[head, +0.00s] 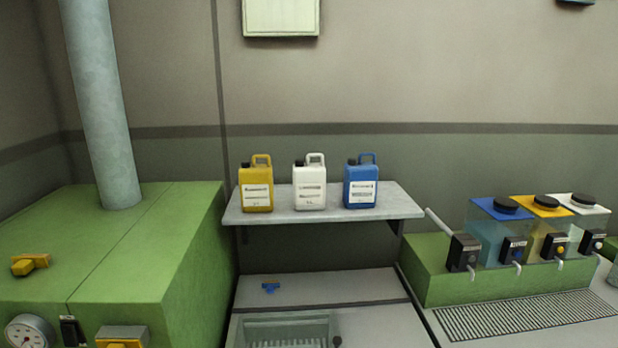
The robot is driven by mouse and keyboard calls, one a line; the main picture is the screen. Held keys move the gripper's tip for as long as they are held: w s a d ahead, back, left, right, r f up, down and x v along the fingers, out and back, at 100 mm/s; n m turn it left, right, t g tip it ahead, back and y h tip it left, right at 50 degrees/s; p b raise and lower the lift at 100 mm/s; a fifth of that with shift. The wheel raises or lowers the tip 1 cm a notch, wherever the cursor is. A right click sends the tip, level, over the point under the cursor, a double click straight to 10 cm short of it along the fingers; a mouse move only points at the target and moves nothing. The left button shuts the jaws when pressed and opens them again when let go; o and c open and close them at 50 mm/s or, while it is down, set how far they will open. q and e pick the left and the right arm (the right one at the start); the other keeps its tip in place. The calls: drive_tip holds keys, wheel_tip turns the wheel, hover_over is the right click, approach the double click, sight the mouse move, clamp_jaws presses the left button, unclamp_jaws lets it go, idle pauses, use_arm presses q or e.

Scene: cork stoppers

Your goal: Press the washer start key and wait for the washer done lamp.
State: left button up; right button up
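A large green machine (185,250) with a thick grey pipe (100,110) fills the left side; I cannot tell whether it is the washer. At its lower front are a round dial gauge (28,332), a small black switch-like part (69,331) and a grey box with a yellow part (122,344), cut by the bottom edge. No key or lamp can be made out as the washer start key or the washer done lamp. Neither of my grippers shows in the head view.
A grey shelf (235,217) holds yellow (256,190), white (310,191) and blue (361,191) jugs. Below is a counter with a recessed basin (250,328). At right, several lidded dispensers (490,235) stand on a green base beside a drain grille (520,315).

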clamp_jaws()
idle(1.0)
